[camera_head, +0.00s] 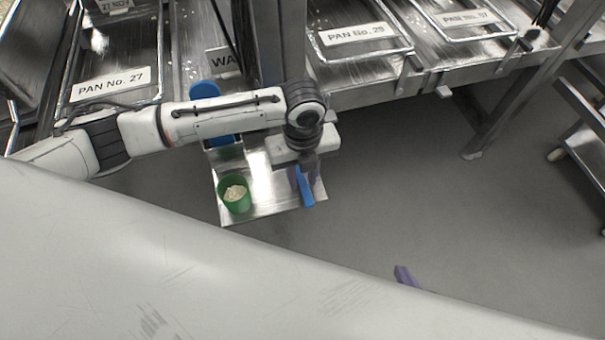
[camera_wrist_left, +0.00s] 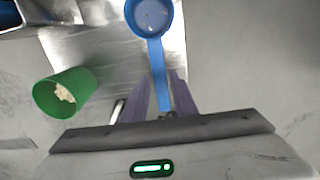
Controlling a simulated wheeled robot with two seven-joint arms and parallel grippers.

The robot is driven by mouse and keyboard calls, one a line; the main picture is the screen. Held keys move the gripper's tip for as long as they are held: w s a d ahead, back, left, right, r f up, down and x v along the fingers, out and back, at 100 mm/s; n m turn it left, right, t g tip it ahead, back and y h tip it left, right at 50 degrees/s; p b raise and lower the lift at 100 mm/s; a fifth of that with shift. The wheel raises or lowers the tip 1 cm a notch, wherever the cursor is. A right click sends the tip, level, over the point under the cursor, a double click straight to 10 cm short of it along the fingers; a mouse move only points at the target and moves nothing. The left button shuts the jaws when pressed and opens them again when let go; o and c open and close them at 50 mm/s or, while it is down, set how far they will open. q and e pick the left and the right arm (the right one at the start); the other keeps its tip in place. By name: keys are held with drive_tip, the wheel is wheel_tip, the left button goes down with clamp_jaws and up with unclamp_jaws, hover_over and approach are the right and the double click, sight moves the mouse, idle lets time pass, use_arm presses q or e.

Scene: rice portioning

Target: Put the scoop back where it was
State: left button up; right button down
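The blue scoop (camera_head: 307,190) hangs below my left gripper (camera_head: 302,178), over the metal shelf. In the left wrist view, its round bowl (camera_wrist_left: 150,17) points away from me and holds a few pale grains. Its handle runs between the purple fingers of my left gripper (camera_wrist_left: 160,88), which look shut on it. A green cup (camera_head: 234,205) with white rice stands on the metal shelf (camera_head: 262,206), left of the scoop; the cup also shows in the left wrist view (camera_wrist_left: 78,84). Only a purple finger of my right gripper (camera_head: 405,275) shows; its opening is hidden.
A blue object (camera_head: 205,89) stands behind my left arm, partly hidden by it. Metal pans with labels PAN No. 27 (camera_head: 111,84) and PAN No. 25 (camera_head: 352,34) line the back. Open floor (camera_head: 420,190) lies right of the shelf. A metal cart (camera_head: 585,115) stands at far right.

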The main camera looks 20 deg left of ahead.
sight(303, 183)
use_arm(q)
drive_tip(key=shift+o, duration=0.7)
drive_tip(key=shift+r, duration=0.1)
wheel_tip(303, 183, up, 12)
drive_tip(key=p, duration=0.2)
drive_tip(key=shift+d, duration=0.1)
